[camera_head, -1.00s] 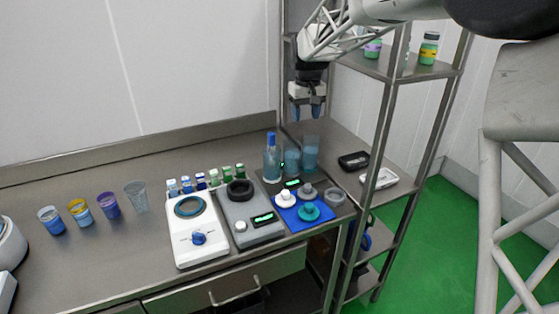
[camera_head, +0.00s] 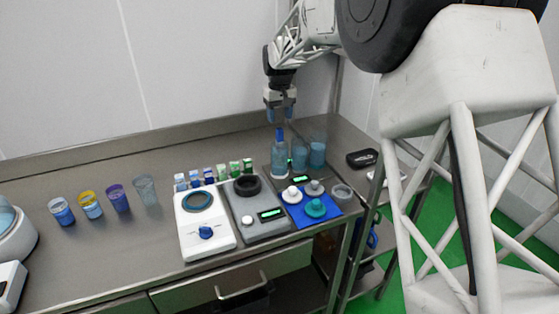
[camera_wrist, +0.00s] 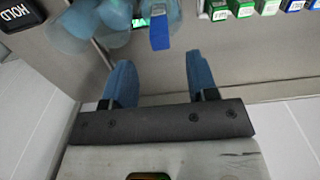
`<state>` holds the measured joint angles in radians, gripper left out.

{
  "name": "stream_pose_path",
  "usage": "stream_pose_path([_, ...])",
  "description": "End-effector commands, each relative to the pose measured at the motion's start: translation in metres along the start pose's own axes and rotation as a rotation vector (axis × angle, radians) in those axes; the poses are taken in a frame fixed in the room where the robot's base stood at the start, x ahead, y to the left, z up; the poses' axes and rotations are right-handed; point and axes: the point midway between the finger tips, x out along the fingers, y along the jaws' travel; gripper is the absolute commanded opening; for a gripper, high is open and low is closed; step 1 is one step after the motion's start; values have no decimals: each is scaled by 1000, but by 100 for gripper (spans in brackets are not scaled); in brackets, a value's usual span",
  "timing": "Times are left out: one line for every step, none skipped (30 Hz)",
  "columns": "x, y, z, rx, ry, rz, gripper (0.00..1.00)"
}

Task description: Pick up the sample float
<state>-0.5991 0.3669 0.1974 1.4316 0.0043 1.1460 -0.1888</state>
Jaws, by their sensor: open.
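No part is plainly marked as the sample float. A clear blue-tinted vessel (camera_head: 279,160) with a bright blue top stands at the back right of the bench and may hold or be it. Its blue top (camera_wrist: 160,32) shows in the wrist view just beyond my fingertips, roughly between their lines. My gripper (camera_head: 280,113) points down above that vessel, open and empty; its two blue fingers (camera_wrist: 158,72) also show in the wrist view. The fingers look apart from the blue top.
Two tinted beakers (camera_head: 317,153) stand close to the vessel's right. A blue mat (camera_head: 297,222) with white, grey and teal knobbed pieces lies in front. Small capped vials (camera_head: 221,172) stand to the left, behind a white instrument (camera_head: 205,240). A shelf rack is at right.

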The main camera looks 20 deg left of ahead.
Motion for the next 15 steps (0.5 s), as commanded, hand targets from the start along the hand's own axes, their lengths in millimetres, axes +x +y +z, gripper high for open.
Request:
stream_pose_path([3, 0, 0, 0, -1, 0, 53])
stream_pose_path([5, 0, 0, 0, -2, 0, 53])
stream_pose_path([8, 0, 0, 0, -2, 0, 53])
stream_pose_path([11, 0, 0, 0, -2, 0, 53])
stream_pose_path([13, 0, 0, 0, -2, 0, 53])
stream_pose_path([16, 0, 0, 0, -1, 0, 53])
stream_pose_path([19, 0, 0, 0, -1, 0, 53])
stream_pose_path([21, 0, 0, 0, -1, 0, 53])
stream_pose_path([23, 0, 0, 0, -1, 0, 53])
stream_pose_path([24, 0, 0, 0, -1, 0, 53])
stream_pose_path([25, 0, 0, 0, -1, 0, 53])
stream_pose_path([25, 0, 0, 0, -1, 0, 53])
stream_pose_path([25, 0, 0, 0, 0, 0, 53])
stream_pose_path([25, 0, 0, 0, 0, 0, 53])
stream_pose_path([25, 0, 0, 0, 0, 0, 53])
